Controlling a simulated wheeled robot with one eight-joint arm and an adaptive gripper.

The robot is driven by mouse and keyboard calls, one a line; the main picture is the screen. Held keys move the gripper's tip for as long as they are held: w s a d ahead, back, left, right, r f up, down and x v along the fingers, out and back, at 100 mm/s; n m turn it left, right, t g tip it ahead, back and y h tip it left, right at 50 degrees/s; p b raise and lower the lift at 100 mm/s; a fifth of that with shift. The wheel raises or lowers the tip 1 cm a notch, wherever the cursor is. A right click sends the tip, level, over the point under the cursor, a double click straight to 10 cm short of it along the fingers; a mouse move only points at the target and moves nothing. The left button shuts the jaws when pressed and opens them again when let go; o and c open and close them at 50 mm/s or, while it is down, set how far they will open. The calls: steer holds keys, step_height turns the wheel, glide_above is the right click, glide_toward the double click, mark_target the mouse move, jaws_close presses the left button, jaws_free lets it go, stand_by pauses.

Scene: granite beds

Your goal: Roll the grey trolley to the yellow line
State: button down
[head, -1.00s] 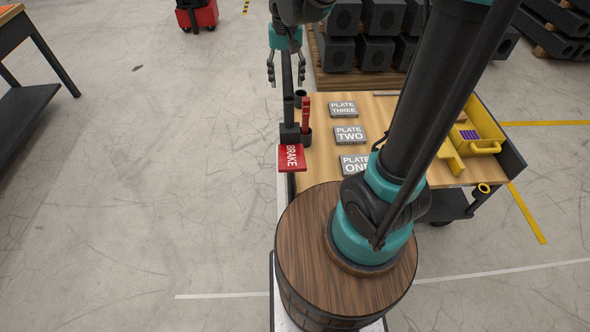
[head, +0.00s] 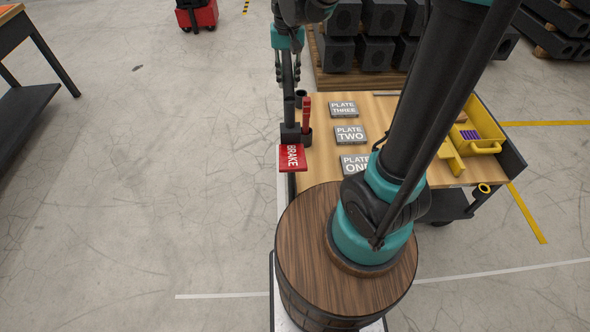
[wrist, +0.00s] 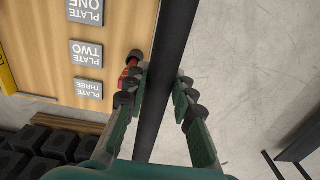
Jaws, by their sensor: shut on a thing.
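The grey trolley has a wooden top (head: 382,103) and dark grey ends, and stands right of centre in the head view. A dark handle bar (wrist: 158,85) runs along its left end. My gripper (head: 289,76) is shut on this bar near its far end; in the wrist view the fingers (wrist: 163,77) lie on both sides of it. A red BRAKE pedal (head: 292,158) sticks out at the trolley's left side. The yellow line (head: 527,213) lies on the floor to the right of the trolley, with another stretch (head: 548,123) further back.
Labelled plates (head: 350,135) and a yellow tray (head: 482,135) sit on the trolley top. Dark blocks on a pallet (head: 372,55) stand close behind it. A bench (head: 30,75) is at far left, a red machine (head: 198,14) at the back.

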steer(key=d, duration=2.5)
steer(key=shift+d, duration=0.3)
stand_by(3.0)
stand_by(0.5)
steer(key=c, duration=1)
jaws_free()
steer(key=shift+c, duration=0.2)
steer(key=shift+r, duration=0.1)
step_height(320, 180, up, 9)
